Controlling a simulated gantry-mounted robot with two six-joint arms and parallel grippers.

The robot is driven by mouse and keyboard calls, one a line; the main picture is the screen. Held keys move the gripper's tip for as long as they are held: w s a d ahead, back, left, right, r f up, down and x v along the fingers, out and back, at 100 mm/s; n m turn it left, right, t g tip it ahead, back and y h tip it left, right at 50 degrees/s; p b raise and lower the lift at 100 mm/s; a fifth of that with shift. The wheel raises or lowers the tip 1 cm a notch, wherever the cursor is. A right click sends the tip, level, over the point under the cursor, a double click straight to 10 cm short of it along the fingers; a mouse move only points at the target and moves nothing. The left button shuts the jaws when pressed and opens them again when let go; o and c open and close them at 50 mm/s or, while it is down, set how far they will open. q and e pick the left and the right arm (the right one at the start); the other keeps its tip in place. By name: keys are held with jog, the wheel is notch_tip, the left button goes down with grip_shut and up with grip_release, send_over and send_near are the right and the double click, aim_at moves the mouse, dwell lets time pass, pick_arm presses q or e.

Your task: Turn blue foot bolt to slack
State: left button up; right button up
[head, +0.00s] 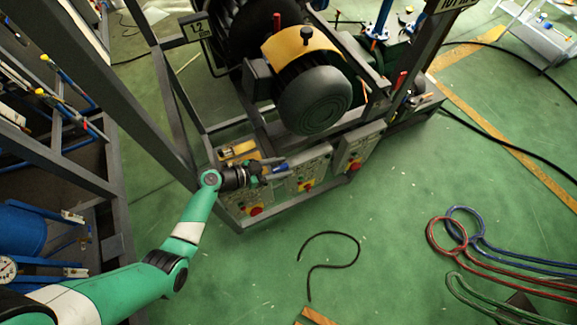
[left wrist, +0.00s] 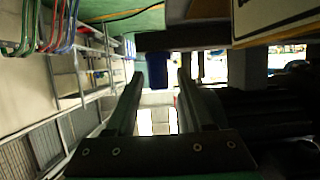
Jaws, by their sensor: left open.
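A small blue part (head: 281,168), which looks like the blue foot bolt, sits at the base frame of the machine, beside the control panels. My left gripper (head: 268,167) reaches it from the left, with its tips close to the blue part. In the left wrist view, my left gripper (left wrist: 160,78) is open, with one finger on each side. A dark blue block (left wrist: 158,70) shows between the fingertips, with gaps to both fingers visible. I cannot tell whether the tips touch it. My right gripper is not in view.
Control panels (head: 309,172) with red knobs line the frame's front, below a large dark green motor (head: 313,100). Grey frame posts (head: 130,85) rise close to my left arm.

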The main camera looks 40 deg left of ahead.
pick_arm(q)
jog(key=shift+s+a, duration=0.1)
jog(key=shift+c, duration=0.4)
grip_shut()
